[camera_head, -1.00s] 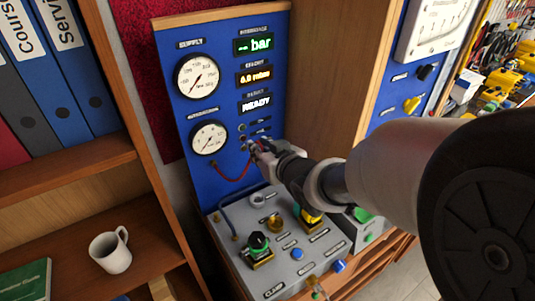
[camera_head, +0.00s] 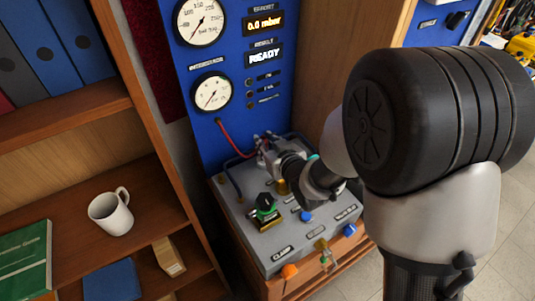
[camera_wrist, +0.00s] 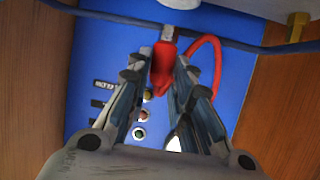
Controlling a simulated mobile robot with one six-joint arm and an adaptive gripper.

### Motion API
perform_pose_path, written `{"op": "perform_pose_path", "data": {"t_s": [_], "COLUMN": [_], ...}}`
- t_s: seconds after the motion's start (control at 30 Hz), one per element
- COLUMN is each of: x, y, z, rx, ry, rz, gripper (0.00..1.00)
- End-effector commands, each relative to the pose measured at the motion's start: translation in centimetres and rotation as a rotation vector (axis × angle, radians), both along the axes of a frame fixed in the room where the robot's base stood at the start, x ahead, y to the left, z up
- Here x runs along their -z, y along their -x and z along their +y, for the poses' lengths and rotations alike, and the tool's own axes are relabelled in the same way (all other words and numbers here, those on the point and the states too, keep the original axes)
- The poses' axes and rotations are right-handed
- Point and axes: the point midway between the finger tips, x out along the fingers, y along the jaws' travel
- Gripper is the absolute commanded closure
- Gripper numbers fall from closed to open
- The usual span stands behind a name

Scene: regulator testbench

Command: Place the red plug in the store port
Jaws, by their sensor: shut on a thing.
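The red plug (camera_wrist: 162,68) is held between the fingertips of my gripper (camera_wrist: 163,62) in the wrist view, its metal tip pointing to the top of the picture. In the head view my gripper (camera_head: 263,147) is low in front of the blue panel (camera_head: 215,150), above the back of the grey bench unit. The red cable (camera_head: 230,143) runs from the panel to my gripper. The column of small ports (camera_head: 250,93) on the panel is above and clear of my gripper; it also shows in the wrist view (camera_wrist: 143,115). Their labels are too small to read, so I cannot tell the store port.
A blue tube (camera_wrist: 110,17) crosses close to the plug's tip. The grey bench unit (camera_head: 270,240) carries a green-black knob (camera_head: 265,208) and a blue knob (camera_head: 349,230). A wooden shelf with a white mug (camera_head: 110,213) stands at left; a wooden side wall (camera_head: 330,50) is at right.

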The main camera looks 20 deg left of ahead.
Motion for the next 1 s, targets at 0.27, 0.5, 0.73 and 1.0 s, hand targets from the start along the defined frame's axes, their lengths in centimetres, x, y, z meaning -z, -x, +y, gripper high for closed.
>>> {"op": "perform_pose_path", "data": {"t_s": [0.27, 0.5, 0.73, 1.0], "x": [3.7, 4.2, 4.6, 4.5], "y": [0.0, 0.0, 0.0, 0.0], "z": [0.0, 0.0, 0.0, 0.0], "rx": [0.001, 0.001, 0.001, 0.001], "ry": [0.001, -0.001, 0.000, 0.000], "rz": [0.002, -0.002, -0.001, 0.000], "gripper": [1.00, 1.00, 1.00, 0.63]}}
